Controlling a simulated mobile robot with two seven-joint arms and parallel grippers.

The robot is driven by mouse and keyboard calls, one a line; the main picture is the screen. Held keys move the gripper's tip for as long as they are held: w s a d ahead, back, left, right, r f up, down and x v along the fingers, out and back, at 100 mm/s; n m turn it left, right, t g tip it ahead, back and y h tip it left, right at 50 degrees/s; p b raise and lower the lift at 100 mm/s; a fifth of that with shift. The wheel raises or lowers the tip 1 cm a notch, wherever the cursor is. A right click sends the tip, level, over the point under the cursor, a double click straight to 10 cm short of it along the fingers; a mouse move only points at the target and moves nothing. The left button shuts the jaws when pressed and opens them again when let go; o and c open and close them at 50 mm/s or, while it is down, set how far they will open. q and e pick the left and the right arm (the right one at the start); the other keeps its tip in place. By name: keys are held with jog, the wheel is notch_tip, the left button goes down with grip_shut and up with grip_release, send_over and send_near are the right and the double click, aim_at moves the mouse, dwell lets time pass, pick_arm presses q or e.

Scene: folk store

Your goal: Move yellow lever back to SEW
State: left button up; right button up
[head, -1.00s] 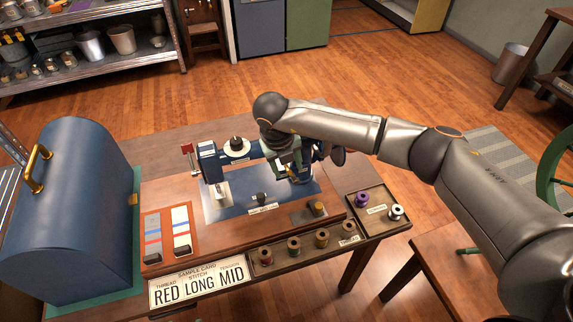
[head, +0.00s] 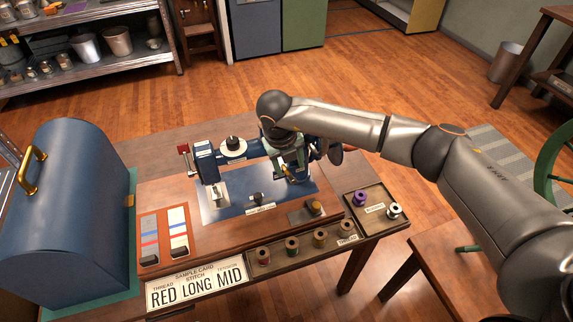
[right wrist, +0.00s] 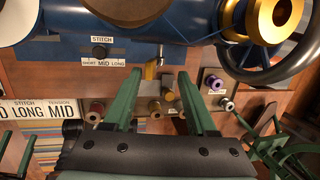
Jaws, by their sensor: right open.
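The blue sewing machine (head: 207,160) stands on a wooden base on the table. A small yellow lever (right wrist: 151,69) hangs below its arm in the right wrist view, beside the SHORT MID LONG label. My right gripper (right wrist: 158,78) is open. Its two green fingers stand apart, one to each side of the lever in the picture; contact cannot be told. In the head view my right gripper (head: 292,172) is over the right part of the machine, and the wrist hides much of that part. No SEW mark is readable. My left gripper is not in view.
A tray of thread spools (head: 292,244) runs along the front, with a smaller spool tray (head: 377,222) at right. A blue domed case (head: 68,220) stands left. The sign (head: 197,287) reads RED LONG MID. A handwheel (right wrist: 268,60) is close to the right of the gripper.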

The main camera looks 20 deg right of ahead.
jog(key=d, duration=0.1)
jog(key=d+f+b, duration=0.1)
jog(key=d, duration=0.2)
jog(key=shift+d+f+b, duration=0.25)
jog(key=shift+b, duration=0.05)
dwell(0.7)
jog(key=shift+r, duration=0.2)
jog(key=shift+a+r, duration=0.4)
dwell(0.4)
jog(key=p+v, duration=0.6)
jog(key=v, duration=0.2)
dwell(0.5)
